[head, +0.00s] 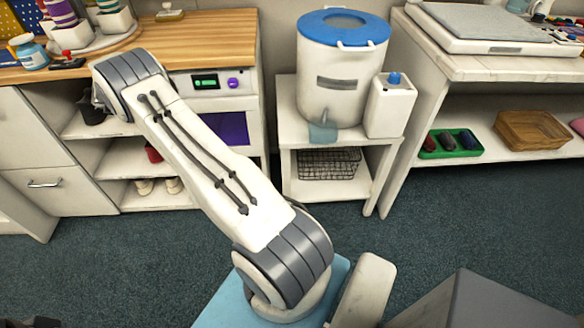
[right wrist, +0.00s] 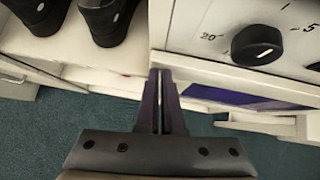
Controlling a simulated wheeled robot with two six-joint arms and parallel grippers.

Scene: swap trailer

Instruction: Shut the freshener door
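The freshener (head: 210,84) is the white unit under the wooden counter, with a green display and a purple knob. Its door (head: 228,128), with a purple window, shows below the panel, partly covered by my arm. In the right wrist view, the purple window (right wrist: 240,97) lies below the panel with the black dial (right wrist: 257,44). I cannot tell how far the door stands from the frame. My right gripper (right wrist: 160,75) has its fingers together, empty, near the left end of the door's white edge; contact is unclear. My arm hides it in the head view.
Black shoes (right wrist: 105,18) stand on the shelf left of the freshener. A white stand (head: 330,136) with a blue-lidded bin (head: 335,85) is to its right. The wooden counter (head: 190,40) holds bottles and cups. The green carpet (head: 440,225) in front is largely clear.

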